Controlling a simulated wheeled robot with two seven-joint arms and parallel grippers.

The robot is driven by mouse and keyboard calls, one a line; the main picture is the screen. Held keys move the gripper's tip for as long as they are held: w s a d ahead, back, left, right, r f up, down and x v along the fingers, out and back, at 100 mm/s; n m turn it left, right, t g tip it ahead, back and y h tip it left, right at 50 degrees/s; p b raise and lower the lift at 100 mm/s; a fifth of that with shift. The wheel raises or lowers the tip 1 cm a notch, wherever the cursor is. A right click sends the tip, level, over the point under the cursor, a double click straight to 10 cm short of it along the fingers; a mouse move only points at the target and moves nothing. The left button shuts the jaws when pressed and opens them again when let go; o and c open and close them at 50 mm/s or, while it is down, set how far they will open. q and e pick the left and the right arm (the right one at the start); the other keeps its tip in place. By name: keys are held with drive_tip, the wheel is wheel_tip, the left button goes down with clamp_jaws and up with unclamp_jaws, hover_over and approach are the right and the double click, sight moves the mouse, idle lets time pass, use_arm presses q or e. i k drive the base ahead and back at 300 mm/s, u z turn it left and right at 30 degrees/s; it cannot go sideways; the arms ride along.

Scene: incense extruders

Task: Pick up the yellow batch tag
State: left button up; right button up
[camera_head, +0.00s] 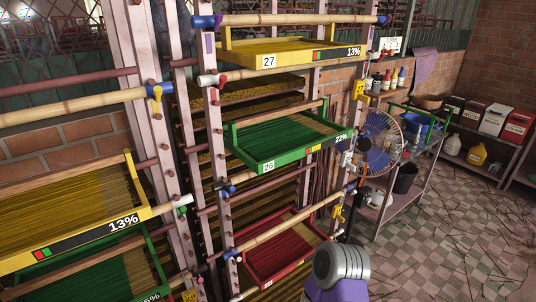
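A small yellow tag (359,90) hangs on the right rack post, near the right end of the upper trays. Another yellow tag (190,295) shows low on the left post at the bottom edge. Both are too small to read, and I cannot tell which is the batch tag. Yellow clips sit on a left post (156,95) and on the right post (338,213). Part of my arm, grey and purple, rises at the bottom centre-right. No gripper fingers show on it, and neither gripper is in view.
The rack holds a yellow tray (290,47) marked 27, a green tray (262,163) marked 26, a red tray (250,270) and left-hand trays (90,243). Bamboo poles (295,222) cross it. A fan (382,140) stands right. Tiled floor (440,240) is open, with scattered sticks.

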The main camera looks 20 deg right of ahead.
sight(337, 209)
drive_tip(key=z, duration=1.65)
drive_tip(key=k, duration=0.4)
drive_tip(key=z, duration=0.95)
drive_tip(key=k, duration=0.9)
drive_tip(key=z, duration=0.6)
drive_tip(key=i, duration=1.85)
drive_tip(key=u, duration=0.45)
drive_tip(key=i, duration=2)
drive_tip(key=u, duration=1.15)
drive_tip(key=i, duration=1.4)
drive_tip(key=u, duration=1.3)
